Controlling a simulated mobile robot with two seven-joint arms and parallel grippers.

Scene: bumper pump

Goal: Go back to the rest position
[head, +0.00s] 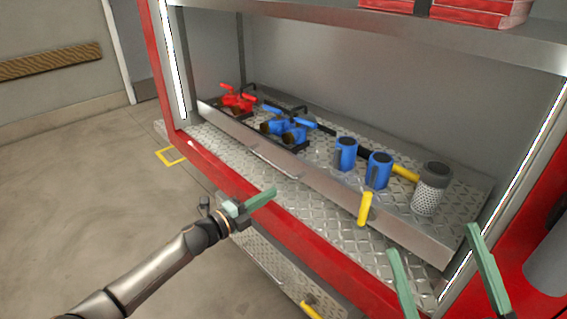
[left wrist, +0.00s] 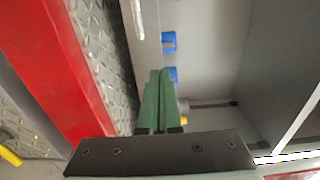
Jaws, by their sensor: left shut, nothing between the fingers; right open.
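My left gripper (head: 272,192) has green fingers and is shut and empty. It is in front of the red edge of the compartment, at the left-middle of the head view. In the left wrist view its two fingers (left wrist: 160,72) lie together with nothing between them. My right gripper (head: 433,241) shows at the lower right of the head view. Its two green fingers are wide apart and empty, over the right front part of the compartment. Most of the right arm is out of view.
A metal tray (head: 330,188) on the diamond-plate floor holds red valves (head: 236,101), blue valves (head: 287,128), blue couplings (head: 346,154) and a grey strainer (head: 430,188). A yellow handle (head: 365,208) is at the tray's front. A shelf (head: 400,30) is above. Open floor (head: 70,190) lies left.

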